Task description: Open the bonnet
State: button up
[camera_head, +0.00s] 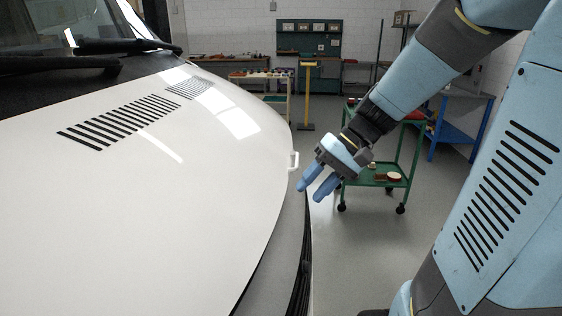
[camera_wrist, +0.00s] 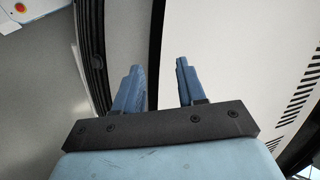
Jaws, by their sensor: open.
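The white bonnet (camera_head: 170,190) with black vent slots fills the left of the head view. A small white handle (camera_head: 293,160) sticks out at its front edge. The bonnet (camera_wrist: 230,60) also shows at the right of the wrist view, with a dark gap along its edge. My gripper (camera_head: 309,194) is open and empty, just off the front edge and a little below the handle in the picture. In the wrist view its fingers (camera_wrist: 158,66) lie either side of the dark gap; I cannot tell whether they touch anything. The handle is not clearly seen there.
A black strip (camera_head: 300,265) runs along the vehicle's front below the bonnet edge. A green trolley (camera_head: 365,180) with small items stands behind my gripper. A blue stand (camera_head: 455,135) and a yellow post (camera_head: 307,95) are farther back. The grey floor between is clear.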

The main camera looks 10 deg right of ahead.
jog(key=w+f+m+y, duration=0.1)
jog(key=w+f+y, duration=0.1)
jog(key=w+y, duration=0.3)
jog(key=m+t+y, duration=0.2)
jog(key=m+t, duration=0.4)
jog(key=t, duration=0.6)
send_near(297, 159)
jog(key=shift+h, duration=0.3)
jog(key=x, duration=1)
jog(key=shift+f, duration=0.2)
grip_shut()
